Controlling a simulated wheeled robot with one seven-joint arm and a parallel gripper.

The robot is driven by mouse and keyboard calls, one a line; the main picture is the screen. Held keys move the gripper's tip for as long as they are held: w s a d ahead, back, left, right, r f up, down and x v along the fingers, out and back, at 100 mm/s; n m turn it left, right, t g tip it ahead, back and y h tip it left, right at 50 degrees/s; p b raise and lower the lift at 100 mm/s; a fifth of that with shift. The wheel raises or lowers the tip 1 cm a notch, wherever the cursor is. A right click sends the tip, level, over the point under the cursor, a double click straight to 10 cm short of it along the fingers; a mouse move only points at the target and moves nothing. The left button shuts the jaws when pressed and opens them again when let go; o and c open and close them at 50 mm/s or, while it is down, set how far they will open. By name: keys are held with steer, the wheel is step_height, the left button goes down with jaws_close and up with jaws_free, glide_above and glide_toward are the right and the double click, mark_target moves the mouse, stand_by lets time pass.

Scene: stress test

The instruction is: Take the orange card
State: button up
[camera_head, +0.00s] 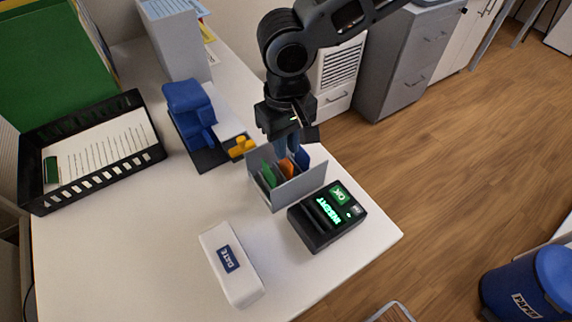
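The orange card (287,167) stands upright in a grey card holder (293,192), only its upper part showing above the front wall. A green card (268,175) stands to its left and a blue card (302,158) to its right in the same holder. My gripper (287,150) points down over the holder, its fingertips just above or at the top of the orange card. I cannot tell whether they touch it or how far apart the fingers are.
A black card reader (325,216) with green lit text stands right of the holder. A white box (231,264) labelled DATE lies in front. A blue stapler-like device (190,112), a yellow piece (241,146) and a black tray (92,150) are left. The white desk (150,240) is clear at front left.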

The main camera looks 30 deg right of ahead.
steer(key=shift+f, duration=1.75)
jaws_close()
steer(key=shift+r, duration=0.15)
step_height(320, 180, up, 5)
steer(key=p, duration=0.5)
steer(key=shift+r+p, duration=2.3)
steer(key=shift+r, duration=0.1)
